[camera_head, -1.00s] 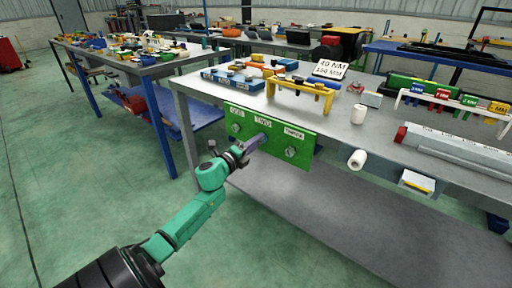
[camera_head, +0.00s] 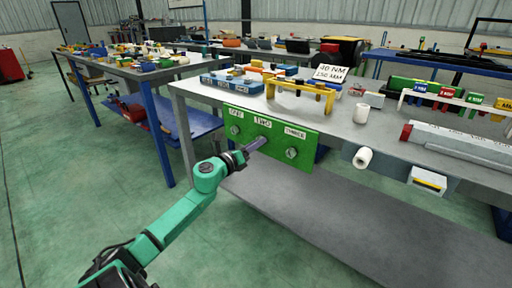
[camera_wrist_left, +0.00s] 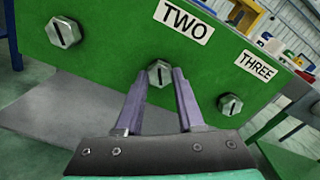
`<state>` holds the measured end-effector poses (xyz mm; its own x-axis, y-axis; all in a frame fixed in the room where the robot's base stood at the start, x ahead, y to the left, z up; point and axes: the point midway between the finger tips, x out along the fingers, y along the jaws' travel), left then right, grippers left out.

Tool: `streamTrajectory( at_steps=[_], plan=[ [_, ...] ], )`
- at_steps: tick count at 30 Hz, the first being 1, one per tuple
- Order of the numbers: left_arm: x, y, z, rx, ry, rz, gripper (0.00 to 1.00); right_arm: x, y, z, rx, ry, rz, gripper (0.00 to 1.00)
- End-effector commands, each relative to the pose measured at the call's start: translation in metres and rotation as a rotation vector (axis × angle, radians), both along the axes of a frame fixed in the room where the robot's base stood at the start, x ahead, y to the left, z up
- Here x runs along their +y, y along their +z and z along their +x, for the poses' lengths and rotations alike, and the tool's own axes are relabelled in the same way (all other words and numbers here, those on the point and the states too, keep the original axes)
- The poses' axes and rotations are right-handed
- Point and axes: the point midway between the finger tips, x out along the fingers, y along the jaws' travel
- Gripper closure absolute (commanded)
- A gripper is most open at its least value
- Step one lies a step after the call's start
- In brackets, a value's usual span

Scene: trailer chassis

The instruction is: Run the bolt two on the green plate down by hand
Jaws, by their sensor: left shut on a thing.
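The green plate (camera_head: 270,138) hangs upright on the front edge of the workbench, with labels for one, two and three. Bolt two (camera_wrist_left: 160,73) is a hex head with a dark slot, under the TWO label (camera_wrist_left: 184,19) in the left wrist view. My left gripper (camera_wrist_left: 164,75) has its two fingertips on either side of that head, shut on it. In the head view my left gripper (camera_head: 258,144) reaches the plate's middle and hides most of the bolt. Bolt one (camera_wrist_left: 63,32) and bolt three (camera_wrist_left: 230,105) sit on the plate to either side. My right gripper is not in view.
The workbench (camera_head: 240,97) carries a yellow rack (camera_head: 300,88), a blue tray (camera_head: 228,80) and a sign reading 40 NM (camera_head: 328,74). A white roll (camera_head: 362,158) sticks out at the front edge, right of the plate. A lower shelf (camera_head: 330,215) lies beneath.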

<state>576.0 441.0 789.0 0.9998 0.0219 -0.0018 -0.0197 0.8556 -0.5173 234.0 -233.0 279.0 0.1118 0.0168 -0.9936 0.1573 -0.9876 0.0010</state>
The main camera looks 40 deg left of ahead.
Motion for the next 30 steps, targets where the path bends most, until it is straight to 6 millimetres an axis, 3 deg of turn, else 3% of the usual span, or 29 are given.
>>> streamTrajectory(
  at_steps=[15,16,18,30],
  plan=[
    [-0.0013,-0.0047,-0.0003,0.009,-0.004,0.021,1.00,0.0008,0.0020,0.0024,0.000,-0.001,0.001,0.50],
    [-0.0013,-0.0047,-0.0003,0.009,-0.004,0.021,0.55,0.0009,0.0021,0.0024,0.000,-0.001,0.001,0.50],
    [-0.0012,-0.0042,-0.0003,0.008,-0.003,0.021,0.32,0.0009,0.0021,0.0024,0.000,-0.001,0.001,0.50],
    [-0.0006,-0.0010,-0.0047,0.002,-0.001,0.020,0.32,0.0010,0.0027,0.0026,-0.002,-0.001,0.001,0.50]
  ],
)
